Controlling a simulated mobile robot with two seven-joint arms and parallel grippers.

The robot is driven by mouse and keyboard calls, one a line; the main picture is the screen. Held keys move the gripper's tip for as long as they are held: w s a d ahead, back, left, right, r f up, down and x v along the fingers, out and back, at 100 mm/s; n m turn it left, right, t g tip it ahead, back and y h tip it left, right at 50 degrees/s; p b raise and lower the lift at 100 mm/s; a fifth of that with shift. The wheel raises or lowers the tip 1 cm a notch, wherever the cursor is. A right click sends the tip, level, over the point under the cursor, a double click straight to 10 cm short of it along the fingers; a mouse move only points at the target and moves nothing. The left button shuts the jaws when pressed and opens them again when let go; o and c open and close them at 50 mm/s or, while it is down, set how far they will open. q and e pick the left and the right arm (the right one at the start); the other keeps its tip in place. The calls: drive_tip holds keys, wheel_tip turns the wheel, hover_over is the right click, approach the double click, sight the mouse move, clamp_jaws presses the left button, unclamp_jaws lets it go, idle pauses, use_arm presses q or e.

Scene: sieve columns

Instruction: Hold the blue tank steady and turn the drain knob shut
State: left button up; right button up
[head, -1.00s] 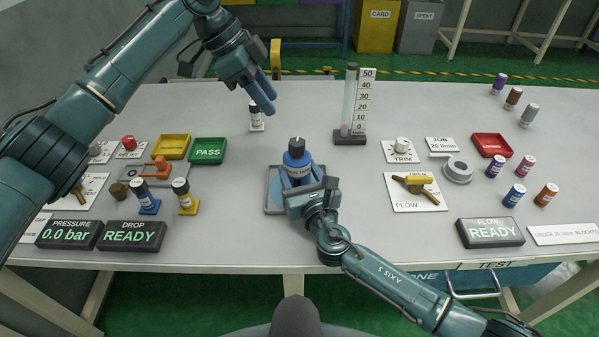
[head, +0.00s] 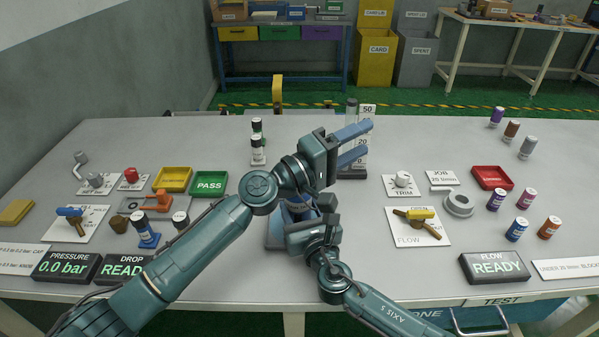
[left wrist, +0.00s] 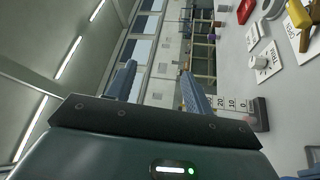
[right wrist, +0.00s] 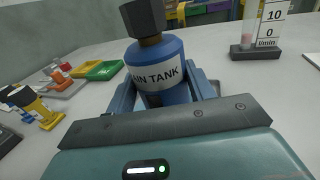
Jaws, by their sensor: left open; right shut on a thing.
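The blue tank (right wrist: 170,78) stands upright on a grey tray (head: 275,235) in mid-table. Part of its label, "AIN TANK", shows in the right wrist view. A dark faceted knob (right wrist: 143,17) sits on its top, above a brass neck; in the head view my left arm hides it. My right gripper (right wrist: 160,95) is shut around the tank's body, one finger on each side. My left gripper (head: 362,142) is open and empty, above and to the right of the tank, in front of the flow tube. Its spread fingers (left wrist: 158,84) point away from the tank.
The flow tube (head: 351,110) with its scale stands behind my left fingers. To the right are the trim knob (head: 402,179), a yellow flow valve (head: 420,214) and several small cylinders. A green PASS tray (head: 209,184) and a yellow tray (head: 173,179) lie left.

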use_arm(q)
drive_tip(key=s+a+f+n+t+y, duration=0.3)
drive_tip(key=a+f+n+t+y, duration=0.25)
drive_tip(key=n, duration=0.95)
drive_tip(key=s+a+f+n+t+y, duration=0.3)
drive_tip(key=a+f+n+y, duration=0.35)
drive_tip(key=n, duration=0.85)
drive_tip(key=w, duration=0.3)
drive_tip(key=w+d+y, duration=0.1)
drive_tip(key=w, duration=0.3)
drive_tip(key=w+d+r+y, duration=0.1)
drive_tip(key=w, duration=0.3)
drive_tip(key=shift+w+d+n, duration=0.1)
drive_tip(key=shift+n, duration=0.2)
drive_tip(key=c, duration=1)
drive_tip(key=shift+f, duration=0.1)
